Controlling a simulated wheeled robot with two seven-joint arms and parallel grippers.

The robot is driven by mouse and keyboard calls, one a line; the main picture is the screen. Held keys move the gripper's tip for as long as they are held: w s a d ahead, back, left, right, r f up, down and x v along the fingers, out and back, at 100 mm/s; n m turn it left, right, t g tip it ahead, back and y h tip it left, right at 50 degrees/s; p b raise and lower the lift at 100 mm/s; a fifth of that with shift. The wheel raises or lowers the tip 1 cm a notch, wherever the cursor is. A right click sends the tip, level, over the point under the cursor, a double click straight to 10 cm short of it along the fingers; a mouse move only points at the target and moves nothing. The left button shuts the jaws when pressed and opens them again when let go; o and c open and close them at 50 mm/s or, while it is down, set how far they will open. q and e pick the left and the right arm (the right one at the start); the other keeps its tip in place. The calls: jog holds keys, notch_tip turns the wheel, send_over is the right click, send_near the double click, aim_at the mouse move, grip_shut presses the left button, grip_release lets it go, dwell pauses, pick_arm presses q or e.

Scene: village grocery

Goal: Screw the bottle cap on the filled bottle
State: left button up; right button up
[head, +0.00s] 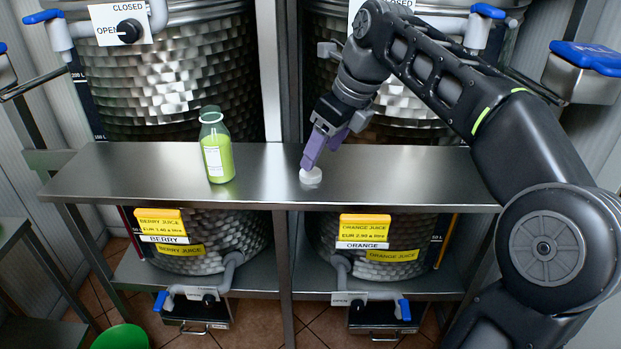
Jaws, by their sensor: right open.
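The filled bottle (217,150) stands upright on the steel shelf (110,175), left of its middle. It holds green liquid and has a white label. Its top looks uncapped, though the mouth is small in view. The white bottle cap (311,177) lies on the shelf to the right of the bottle. My right gripper (312,160), with purple fingers, is open just above and behind the cap. The fingers overlap the cap's edge in the picture, and I cannot tell whether they touch it. My left gripper is not in view.
Large steel tanks stand behind the shelf, with taps and signs (120,20). Berry (165,239) and orange (362,245) juice labels and taps sit below it. A green round object (120,338) is on the floor at bottom left. The shelf between bottle and cap is clear.

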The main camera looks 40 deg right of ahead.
aim_at(312, 173)
jog(key=shift+f, duration=0.1)
jog(key=x, duration=0.5)
jog(key=shift+f+p, duration=0.1)
jog(key=shift+p, duration=0.25)
jog(key=shift+c, duration=0.2)
jog(key=c, duration=1.3)
